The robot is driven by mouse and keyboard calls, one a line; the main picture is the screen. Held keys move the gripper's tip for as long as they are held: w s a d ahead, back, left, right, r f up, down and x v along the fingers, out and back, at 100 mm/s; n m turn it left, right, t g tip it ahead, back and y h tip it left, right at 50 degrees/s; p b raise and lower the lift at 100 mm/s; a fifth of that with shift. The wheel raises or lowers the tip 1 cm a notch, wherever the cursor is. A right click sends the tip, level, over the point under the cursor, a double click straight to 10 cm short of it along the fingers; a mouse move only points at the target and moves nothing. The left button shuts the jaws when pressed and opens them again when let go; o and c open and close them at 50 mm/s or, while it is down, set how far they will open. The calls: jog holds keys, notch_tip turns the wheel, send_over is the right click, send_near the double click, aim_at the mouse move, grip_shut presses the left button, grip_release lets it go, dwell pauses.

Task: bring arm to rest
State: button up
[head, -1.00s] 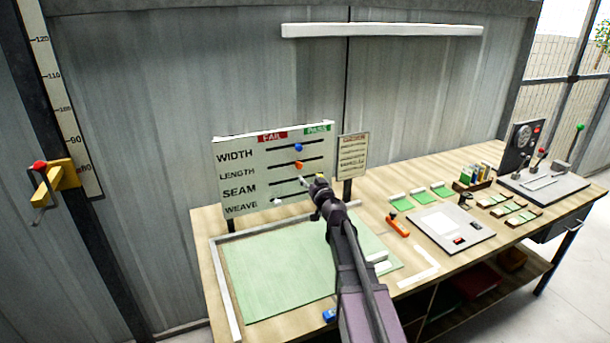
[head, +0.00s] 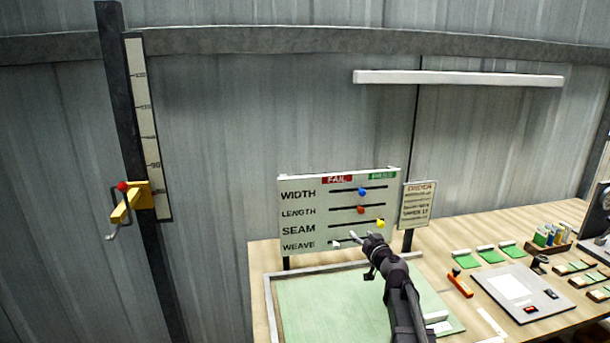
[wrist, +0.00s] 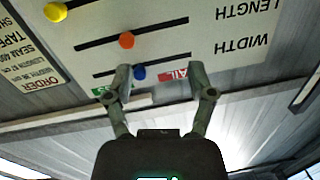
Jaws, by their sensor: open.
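My gripper (head: 362,240) is in front of the lower part of the inspection board (head: 293,218) in the head view. In the wrist view my gripper (wrist: 158,82) has its two fingers spread apart with nothing between them. The board (wrist: 200,50) appears upside down there, beyond the fingers. My arm reaches up from the bottom of the head view over the green mat (head: 330,310). On the board are a blue knob (head: 362,191), an orange knob (head: 361,210), a yellow knob (head: 380,223) and a white knob (head: 336,245), each on a slot.
An order card (head: 417,205) stands right of the board. An orange-handled tool (head: 460,284), a grey panel (head: 522,292) and green swatches (head: 491,257) lie on the bench to the right. A yellow bracket (head: 140,197) with a crank is on the left post. Space above the board is clear.

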jog(key=s+a+f+n+g+y, duration=0.3)
jog(key=s+a+f+g, duration=0.25)
jog(key=s+a, duration=0.2)
jog(key=s+f+g+h, duration=0.1)
jog(key=s+f+g, duration=0.1)
jog(key=s+f, duration=0.1)
jog(key=s+a+f+m+g+h, duration=0.1)
jog(key=s+f+g, duration=0.2)
jog(key=s, duration=0.2)
jog(key=s+f+g+h, duration=0.1)
jog(key=s+f+g, duration=0.1)
jog(key=s, duration=0.3)
jog(key=shift+a+f, duration=0.15)
jog(key=shift+f, duration=0.75)
jog(key=s+d+m+g+h, duration=0.1)
jog(key=s, duration=0.2)
jog(key=s+d+f+m+g+h, duration=0.1)
jog(key=s+d+h, duration=0.1)
jog(key=s, duration=0.1)
jog(key=s+d+f+m+g+h, duration=0.1)
jog(key=s+g, duration=0.1)
jog(key=shift+s+d, duration=0.2)
jog(key=shift+s, duration=0.2)
